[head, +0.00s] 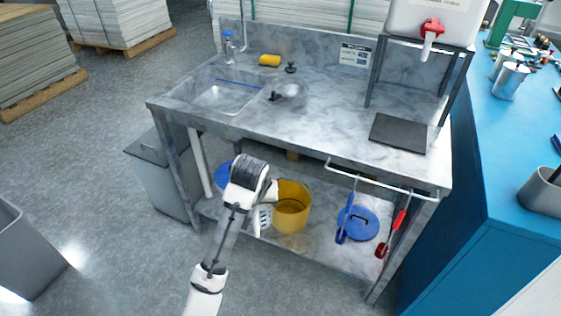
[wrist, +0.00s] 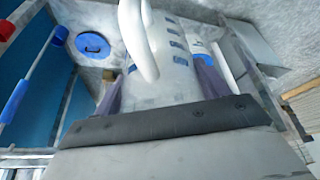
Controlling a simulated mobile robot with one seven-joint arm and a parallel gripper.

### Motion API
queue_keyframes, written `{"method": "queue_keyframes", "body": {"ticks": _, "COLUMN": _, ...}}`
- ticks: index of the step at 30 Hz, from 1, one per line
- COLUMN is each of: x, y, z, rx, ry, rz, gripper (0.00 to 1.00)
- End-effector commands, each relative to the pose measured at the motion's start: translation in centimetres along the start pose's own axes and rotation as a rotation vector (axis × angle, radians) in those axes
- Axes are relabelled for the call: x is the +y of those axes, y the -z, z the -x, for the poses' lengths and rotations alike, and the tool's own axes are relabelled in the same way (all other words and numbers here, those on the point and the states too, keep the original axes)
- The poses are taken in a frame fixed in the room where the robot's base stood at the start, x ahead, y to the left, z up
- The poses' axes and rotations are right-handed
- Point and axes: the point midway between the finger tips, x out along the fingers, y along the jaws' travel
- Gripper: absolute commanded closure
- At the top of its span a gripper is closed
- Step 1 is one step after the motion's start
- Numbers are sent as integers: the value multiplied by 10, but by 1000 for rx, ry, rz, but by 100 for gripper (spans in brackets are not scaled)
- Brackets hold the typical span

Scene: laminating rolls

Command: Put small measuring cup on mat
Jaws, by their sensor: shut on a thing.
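The small measuring cup (wrist: 165,82) is white with blue marks and a curved white handle. In the wrist view it sits between the two fingers of my gripper (wrist: 162,85), which is shut on it. In the head view my gripper is mostly hidden behind my own arm, low in front of the bench. A bit of white with dark marks that looks like the cup (head: 265,217) shows there, beside a yellow bucket. The mat (head: 399,133) is a dark grey square lying flat at the right of the bench top, with nothing on it.
The metal bench (head: 330,130) has a sink (head: 222,96) at left and a front rail (head: 380,182) with hanging brushes. The yellow bucket (head: 292,208) and a blue lid (head: 357,222) are on the lower shelf. A white tank (head: 430,22) stands behind the mat.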

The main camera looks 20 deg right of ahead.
Motion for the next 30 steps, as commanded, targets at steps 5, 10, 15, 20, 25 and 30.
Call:
{"method": "queue_keyframes", "body": {"ticks": 5, "x": -33, "y": -40, "z": -43, "rx": 7, "ry": 14, "rz": 103, "gripper": 50}}
{"method": "queue_keyframes", "body": {"ticks": 10, "x": -66, "y": -71, "z": -82, "rx": 23, "ry": 43, "rz": 189, "gripper": 50}}
{"method": "queue_keyframes", "body": {"ticks": 15, "x": -98, "y": -110, "z": -125, "rx": 22, "ry": 83, "rz": 269, "gripper": 50}}
{"method": "queue_keyframes", "body": {"ticks": 20, "x": -128, "y": -162, "z": -173, "rx": 1, "ry": 131, "rz": 335, "gripper": 50}}
{"method": "queue_keyframes", "body": {"ticks": 25, "x": -148, "y": -197, "z": -202, "rx": -8, "ry": 161, "rz": 370, "gripper": 50}}
{"method": "queue_keyframes", "body": {"ticks": 30, "x": -148, "y": -199, "z": -203, "rx": -10, "ry": 163, "rz": 369, "gripper": 50}}
